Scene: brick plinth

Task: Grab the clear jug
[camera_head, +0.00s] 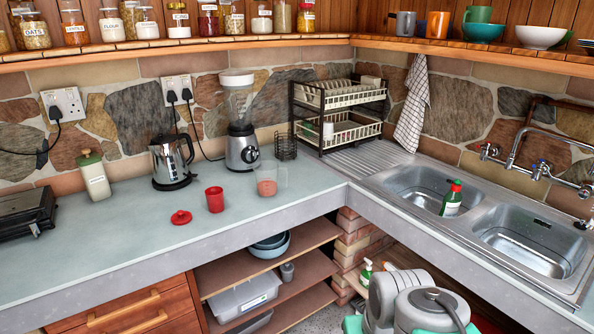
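A clear jug (268,183) stands upright on the pale counter (120,240), near the inner corner and in front of the blender. Its walls are see-through and faint, and a pinkish-red patch shows in its lower part. I cannot tell whether that is contents or something else. A red cup (215,199) stands a little to its left, apart from it. Grey and teal links of my arm show at the bottom right, below the counter and well apart from the jug. My gripper's fingers are not visible.
A blender (241,140), a kettle (171,163) and a wire holder (286,147) stand behind the jug. A red lid (181,217) lies left of the cup. A dish rack (338,115) and a double sink (525,240) are rightward. The counter's front left is clear.

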